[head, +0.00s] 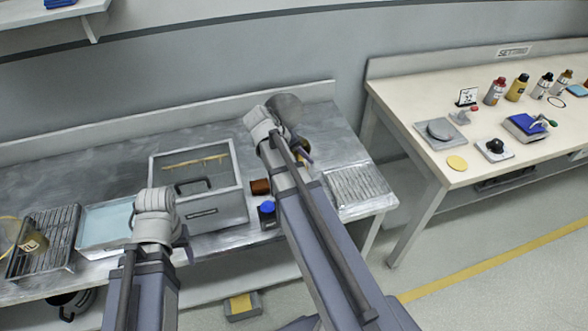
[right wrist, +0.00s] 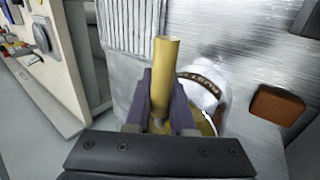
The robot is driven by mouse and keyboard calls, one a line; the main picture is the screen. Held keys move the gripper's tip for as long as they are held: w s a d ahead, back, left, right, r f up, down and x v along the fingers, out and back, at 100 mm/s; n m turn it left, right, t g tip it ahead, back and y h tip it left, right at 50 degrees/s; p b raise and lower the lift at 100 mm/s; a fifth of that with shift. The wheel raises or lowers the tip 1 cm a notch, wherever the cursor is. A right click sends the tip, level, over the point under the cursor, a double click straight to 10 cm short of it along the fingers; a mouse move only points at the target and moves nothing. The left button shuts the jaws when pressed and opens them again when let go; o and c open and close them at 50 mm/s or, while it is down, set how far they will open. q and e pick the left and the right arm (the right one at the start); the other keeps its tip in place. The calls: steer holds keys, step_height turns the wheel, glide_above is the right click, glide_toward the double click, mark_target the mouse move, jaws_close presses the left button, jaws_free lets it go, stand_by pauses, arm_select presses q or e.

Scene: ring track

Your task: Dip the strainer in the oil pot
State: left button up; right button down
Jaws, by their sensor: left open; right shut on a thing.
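My right gripper (head: 304,153) is shut on a yellowish cylindrical handle (right wrist: 167,75), which stands up between its fingers in the right wrist view. A round grey disc (head: 286,108), seemingly the strainer's mesh, shows just beyond my right wrist in the head view. A pale round vessel (right wrist: 200,88) with a dark marked band and yellowish inside, likely the oil pot, sits beside the fingers, partly hidden by them. I cannot tell whether the strainer touches the oil. My left gripper (head: 183,238) is open and empty in front of the glass-lidded box.
A glass-lidded box (head: 216,212) stands mid-counter, with a brown block (head: 260,187) and a blue-topped container (head: 267,209) to its right. A ribbed drain plate (head: 358,187) lies at the right end. A blue tray (head: 105,222) and wire rack (head: 45,240) are left.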

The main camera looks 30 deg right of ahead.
steer(key=shift+w, duration=0.35)
step_height(320, 180, up, 12)
steer(key=p, duration=1.2)
steer(key=shift+s+r+p, duration=0.15)
steer(key=shift+r+p, duration=0.05)
steer(key=shift+p, duration=0.1)
stand_by(1.1)
step_height(320, 180, up, 4)
steer(key=p, duration=0.4)
stand_by(0.5)
